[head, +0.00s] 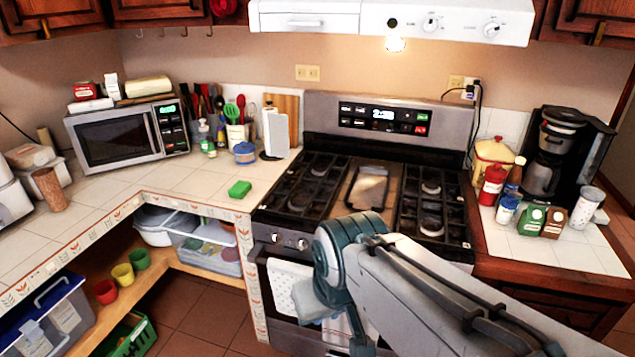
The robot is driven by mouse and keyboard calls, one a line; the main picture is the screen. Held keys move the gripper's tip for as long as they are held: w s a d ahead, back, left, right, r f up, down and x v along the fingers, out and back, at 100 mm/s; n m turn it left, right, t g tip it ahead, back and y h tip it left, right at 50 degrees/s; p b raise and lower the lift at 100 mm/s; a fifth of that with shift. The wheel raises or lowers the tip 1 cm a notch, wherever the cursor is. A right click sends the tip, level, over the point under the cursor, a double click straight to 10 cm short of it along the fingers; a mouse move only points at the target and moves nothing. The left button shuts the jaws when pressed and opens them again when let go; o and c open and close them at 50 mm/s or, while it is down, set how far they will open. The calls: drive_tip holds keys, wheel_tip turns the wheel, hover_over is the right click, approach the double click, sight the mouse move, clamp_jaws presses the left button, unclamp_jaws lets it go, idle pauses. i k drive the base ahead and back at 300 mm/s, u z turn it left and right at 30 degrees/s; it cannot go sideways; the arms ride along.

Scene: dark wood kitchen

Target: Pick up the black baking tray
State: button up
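A dark-rimmed rectangular tray (368,187) with a shiny greyish middle lies flat on the centre of the stove top, between the left and right burners. It looks like the black baking tray, though glare makes its surface look light. My arm reaches in from the lower right, and its bent joint is in front of the stove, below the tray in the picture. My gripper's fingers do not show. Nothing of my arm visibly touches the tray.
The stove (375,140) has black burner grates on both sides of the tray. A green sponge (239,188) lies on the tiled counter at left. A coffee maker (553,155) and several jars stand at right. The range hood (400,20) hangs above.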

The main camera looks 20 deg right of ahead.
sight(368, 189)
drive_tip(key=u, duration=0.15)
drive_tip(key=i, duration=0.85)
drive_tip(key=z, duration=0.65)
drive_tip(key=i, duration=0.8)
drive_tip(key=z, duration=0.7)
